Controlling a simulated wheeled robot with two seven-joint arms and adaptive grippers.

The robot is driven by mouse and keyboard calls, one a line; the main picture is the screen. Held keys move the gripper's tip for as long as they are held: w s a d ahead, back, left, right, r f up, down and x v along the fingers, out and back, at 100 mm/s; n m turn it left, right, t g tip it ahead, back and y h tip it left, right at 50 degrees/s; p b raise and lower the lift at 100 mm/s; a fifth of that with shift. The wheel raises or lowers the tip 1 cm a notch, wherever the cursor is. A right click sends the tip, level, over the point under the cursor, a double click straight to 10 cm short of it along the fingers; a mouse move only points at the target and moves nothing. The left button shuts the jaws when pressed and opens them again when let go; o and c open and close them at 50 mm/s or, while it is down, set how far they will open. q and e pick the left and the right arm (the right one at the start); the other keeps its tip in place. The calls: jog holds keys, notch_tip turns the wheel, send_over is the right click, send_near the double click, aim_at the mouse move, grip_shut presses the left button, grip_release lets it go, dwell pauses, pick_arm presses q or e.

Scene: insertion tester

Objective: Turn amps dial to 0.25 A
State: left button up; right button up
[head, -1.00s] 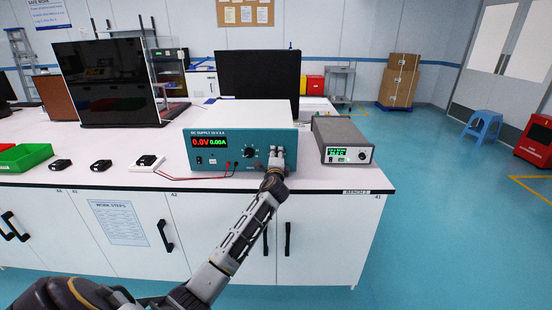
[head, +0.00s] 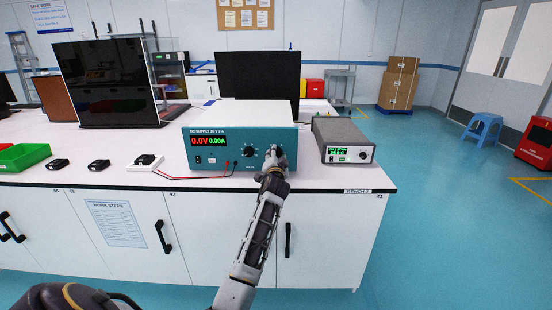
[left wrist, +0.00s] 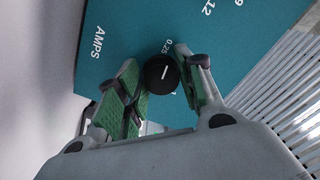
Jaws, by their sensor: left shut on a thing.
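The teal power supply (head: 222,165) stands on the white bench, its display reading 0.0V and 0.00A. My left gripper (head: 275,153) is at the right part of its front panel and covers the amps dial in the head view. In the left wrist view the black round amps dial (left wrist: 161,74) sits between the green-padded fingers of my left gripper (left wrist: 163,82), which is shut on it. A short white pointer line shows on the dial's face. The printed 0.25 stands just above the dial and AMPS (left wrist: 98,42) to its left. My right gripper is not in view.
A second black dial (head: 249,151) is just left of my gripper. A grey instrument (head: 345,140) with a green display stands to the right. Red and black leads (head: 190,177) run left from the supply's terminals. Dark monitors stand behind.

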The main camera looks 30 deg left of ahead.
pick_arm(q)
jog(key=shift+f+n, duration=0.15)
jog(key=shift+n, duration=0.35)
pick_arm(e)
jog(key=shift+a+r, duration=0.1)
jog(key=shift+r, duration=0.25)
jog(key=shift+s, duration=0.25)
pick_arm(q)
jog(key=o, duration=1)
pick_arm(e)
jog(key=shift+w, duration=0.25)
pick_arm(q)
jog(key=shift+s+d, duration=0.1)
jog(key=shift+s, duration=0.05)
